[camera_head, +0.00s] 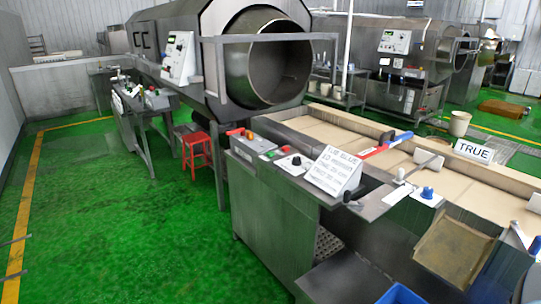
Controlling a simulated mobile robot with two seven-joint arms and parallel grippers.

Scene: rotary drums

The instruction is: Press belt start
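A steel control panel (262,150) sits on top of the cabinet at the near end of the belt. It carries an orange-red knob (236,131), a small red button, a small green button (265,157) and a black knob (296,161) on a white plate. The lettering by the buttons is too small to read, so I cannot tell which one is the belt start. The tan belt (340,139) runs behind the panel inside a steel frame. Neither of my grippers can be made out in the head view.
A large steel drum (268,66) stands behind the belt. A red stool (196,151) stands left of the cabinet (272,213). A tilted white text sign (334,171) stands right of the panel, and a "TRUE" sign (473,151) is farther right. Green floor is free at left.

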